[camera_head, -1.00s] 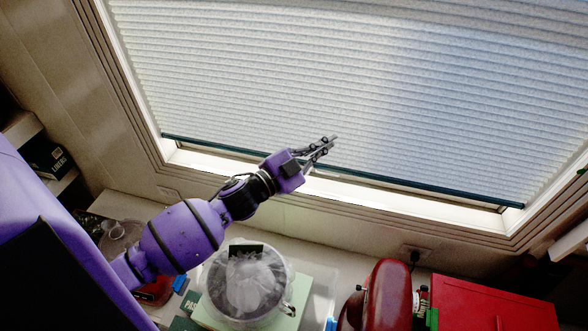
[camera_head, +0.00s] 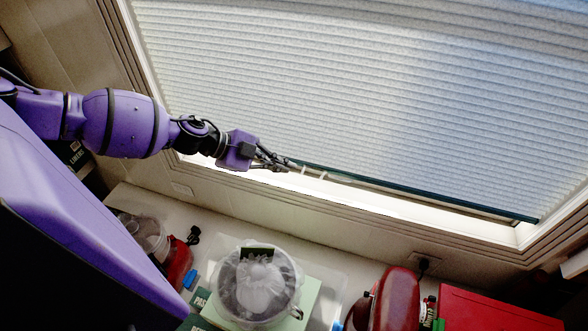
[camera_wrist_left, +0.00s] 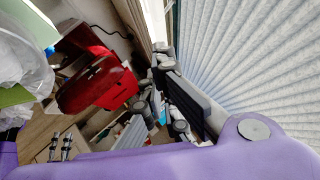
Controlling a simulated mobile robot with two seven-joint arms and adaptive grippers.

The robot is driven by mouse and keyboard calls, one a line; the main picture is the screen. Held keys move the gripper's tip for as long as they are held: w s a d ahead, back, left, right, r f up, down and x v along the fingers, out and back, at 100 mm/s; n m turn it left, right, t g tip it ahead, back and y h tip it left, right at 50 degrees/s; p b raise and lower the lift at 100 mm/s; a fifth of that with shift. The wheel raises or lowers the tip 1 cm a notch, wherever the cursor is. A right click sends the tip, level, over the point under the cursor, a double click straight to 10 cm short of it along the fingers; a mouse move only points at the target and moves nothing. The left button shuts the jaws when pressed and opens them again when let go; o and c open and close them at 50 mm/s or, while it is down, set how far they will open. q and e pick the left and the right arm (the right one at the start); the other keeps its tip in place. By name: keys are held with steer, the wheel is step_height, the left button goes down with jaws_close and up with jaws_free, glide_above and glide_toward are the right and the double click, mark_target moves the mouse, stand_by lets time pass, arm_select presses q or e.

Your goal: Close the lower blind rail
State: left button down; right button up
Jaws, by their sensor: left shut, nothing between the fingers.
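The pleated blind (camera_head: 340,90) covers most of the window, with the dark green lower blind rail (camera_head: 430,198) along its bottom edge. A bright strip of sill shows below the rail, so the rail hangs above the bottom of the frame. My left gripper (camera_head: 297,166) is shut and empty, with its fingertips at the rail's left part; I cannot tell whether they touch it. The gripper and my arm hide the rail's left end. In the left wrist view the fingers (camera_wrist_left: 164,62) lie beside the blind's pleats (camera_wrist_left: 250,60). My right gripper is not in view.
A jar (camera_head: 148,236) stands at the left.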

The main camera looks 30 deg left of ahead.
arm_select(q)
steer(key=a+f+b+x, duration=0.1)
steer(key=a+x, duration=0.1)
steer(key=x, duration=1)
steer(key=shift+w+f, duration=0.3)
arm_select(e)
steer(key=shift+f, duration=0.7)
arm_select(q)
step_height(320, 180, down, 10)
steer(key=b, duration=0.3)
steer(key=shift+f+b, duration=0.2)
steer(key=shift+b, duration=0.1)
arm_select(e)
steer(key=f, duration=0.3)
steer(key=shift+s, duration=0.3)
arm_select(q)
steer(key=shift+s, duration=0.1)
